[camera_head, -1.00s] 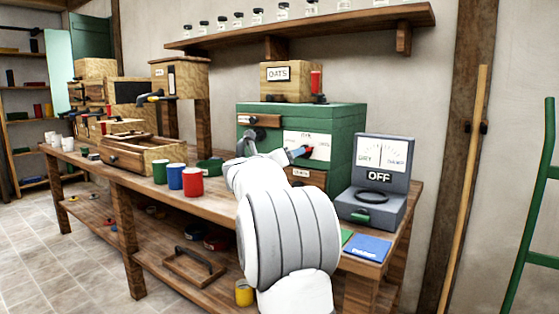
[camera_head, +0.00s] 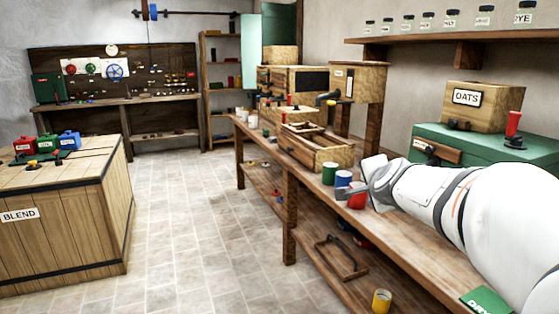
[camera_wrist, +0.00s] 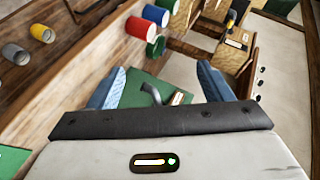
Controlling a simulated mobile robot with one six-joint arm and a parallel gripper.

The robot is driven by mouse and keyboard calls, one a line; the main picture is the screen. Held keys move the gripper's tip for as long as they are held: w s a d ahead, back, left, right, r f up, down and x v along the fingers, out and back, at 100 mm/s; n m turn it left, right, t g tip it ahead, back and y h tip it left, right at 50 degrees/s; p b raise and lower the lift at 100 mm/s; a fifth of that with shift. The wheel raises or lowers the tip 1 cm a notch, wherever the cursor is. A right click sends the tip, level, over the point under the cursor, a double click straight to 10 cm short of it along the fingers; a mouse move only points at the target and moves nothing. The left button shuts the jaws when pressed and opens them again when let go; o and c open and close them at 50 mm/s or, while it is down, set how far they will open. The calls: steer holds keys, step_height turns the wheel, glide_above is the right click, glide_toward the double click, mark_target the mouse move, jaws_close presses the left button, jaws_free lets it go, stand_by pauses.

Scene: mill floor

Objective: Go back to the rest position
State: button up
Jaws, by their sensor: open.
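My gripper (camera_head: 360,188) is at the left end of my white arm in the head view, in front of the cups on the long bench (camera_head: 318,193). In the wrist view its two blue fingers (camera_wrist: 160,84) stand wide apart with nothing gripped between them. A green surface with a grey hook-like part (camera_wrist: 148,92) shows beyond the fingers. The red cup (camera_head: 357,198) is close to the gripper in the picture and partly covered by it. The blue cup (camera_head: 343,178) and green cup (camera_head: 329,173) stand behind it. I cannot tell whether the gripper touches any cup.
A wooden crate marked BLEND (camera_head: 62,220) stands at the left. Open tiled floor (camera_head: 190,230) lies between it and the bench. A green cabinet (camera_head: 470,141) bears an OATS box (camera_head: 482,106) at the right. A yellow cup (camera_head: 381,301) is on the low shelf.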

steer(key=s+a+f+n+g+p, duration=0.1)
steer(key=s+a+n+g+p, duration=0.2)
steer(key=s, duration=1.1)
steer(key=s+a+f+n+g+y+p, duration=0.1)
steer(key=s+a+n+g+p, duration=0.2)
steer(key=s+n+g+p, duration=0.4)
steer(key=s+n+p, duration=0.3)
steer(key=s+n, duration=0.2)
steer(key=s, duration=0.3)
steer(key=shift+f+g, duration=0.3)
steer(key=shift+f, duration=0.05)
